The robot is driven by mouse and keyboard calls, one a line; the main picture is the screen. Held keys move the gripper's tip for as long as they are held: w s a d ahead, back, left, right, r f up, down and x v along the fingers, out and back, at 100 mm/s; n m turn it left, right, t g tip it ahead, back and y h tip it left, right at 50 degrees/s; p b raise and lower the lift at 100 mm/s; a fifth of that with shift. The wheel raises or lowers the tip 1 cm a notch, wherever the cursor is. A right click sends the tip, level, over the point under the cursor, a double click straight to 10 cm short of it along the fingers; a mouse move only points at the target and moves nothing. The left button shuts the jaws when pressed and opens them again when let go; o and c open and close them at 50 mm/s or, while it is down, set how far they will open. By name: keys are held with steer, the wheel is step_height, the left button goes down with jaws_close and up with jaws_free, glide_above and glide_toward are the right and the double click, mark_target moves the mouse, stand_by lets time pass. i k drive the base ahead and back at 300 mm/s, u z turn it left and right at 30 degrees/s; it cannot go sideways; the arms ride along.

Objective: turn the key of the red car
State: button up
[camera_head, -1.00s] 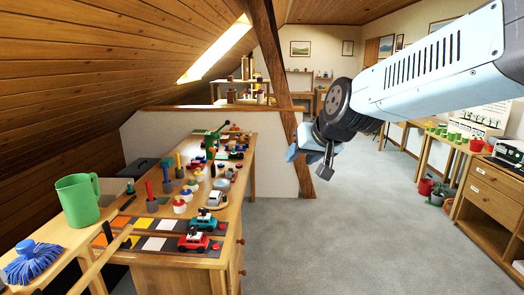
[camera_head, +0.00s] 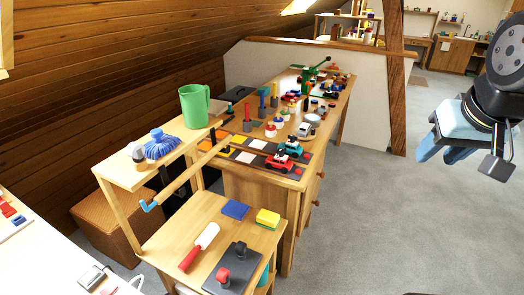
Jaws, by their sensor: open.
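A small red car (camera_head: 280,163) stands near the front right end of the long wooden workbench (camera_head: 252,184), on a dark strip with coloured squares. It is too small to make out a key on it. A teal car (camera_head: 291,149) stands just behind it. Another red vehicle farther back on the bench is too small to tell clearly. My gripper (camera_head: 468,160) hangs at the right edge of the view, open and empty. It is over the grey floor, well to the right of the bench and apart from the cars.
A green jug (camera_head: 195,106) and a blue brush (camera_head: 160,145) stand on a narrow shelf at left. A lower table (camera_head: 175,226) in front holds a red-handled tool (camera_head: 199,247) and a dark plate. A slanted timber post (camera_head: 394,75) stands behind. Grey floor right of the bench is clear.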

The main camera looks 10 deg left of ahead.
mark_target(281, 152)
steer(key=u, duration=1.3)
steer(key=k, duration=1.15)
steer(key=z, duration=1.1)
steer(key=i, duration=1.65)
